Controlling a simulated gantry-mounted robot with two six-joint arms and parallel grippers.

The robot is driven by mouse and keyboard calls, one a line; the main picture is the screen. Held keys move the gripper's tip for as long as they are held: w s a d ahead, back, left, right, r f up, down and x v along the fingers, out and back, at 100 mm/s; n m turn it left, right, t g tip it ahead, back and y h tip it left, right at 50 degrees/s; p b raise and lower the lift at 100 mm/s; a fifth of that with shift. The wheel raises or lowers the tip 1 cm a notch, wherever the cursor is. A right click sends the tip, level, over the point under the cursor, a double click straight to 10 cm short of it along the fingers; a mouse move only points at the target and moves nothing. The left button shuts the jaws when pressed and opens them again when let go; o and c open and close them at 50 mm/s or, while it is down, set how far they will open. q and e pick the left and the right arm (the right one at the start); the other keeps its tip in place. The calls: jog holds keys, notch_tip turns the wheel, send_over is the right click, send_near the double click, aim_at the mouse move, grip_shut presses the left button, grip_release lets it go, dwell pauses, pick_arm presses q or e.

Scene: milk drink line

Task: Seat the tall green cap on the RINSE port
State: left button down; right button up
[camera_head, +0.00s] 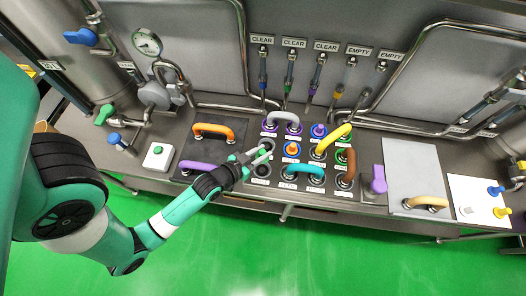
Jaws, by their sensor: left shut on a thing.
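My left gripper (258,155) reaches in from the left over the port panel and is shut on a small green piece at its fingertips, which looks like the tall green cap (262,157). The fingers hide much of it. The gripper is over the panel's left column, close to a dark open port (266,144); I cannot tell whether the cap touches a port. The port labels are too small to read, so I cannot tell which one is RINSE. My right gripper is not in view.
Around the gripper are a grey hose (282,115), a teal hose (303,168), a yellow hose (334,136) and a brown hose (351,164). Purple (318,130) and orange (292,149) caps sit on nearby ports. An orange handle-shaped hose (213,128) lies on the dark mat at left.

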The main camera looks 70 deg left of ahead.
pick_arm(q)
notch_tip(320, 180, down, 10)
jog(key=b, duration=0.9)
jog(key=shift+f+b, duration=0.8)
jog(key=shift+b, duration=0.05)
jog(key=c, duration=0.6)
grip_release()
jog(key=shift+o, duration=0.2)
jog(key=p+v, duration=0.1)
jog(key=v, duration=1)
jog(key=shift+s+p, duration=0.25)
jog(key=shift+p, duration=0.1)
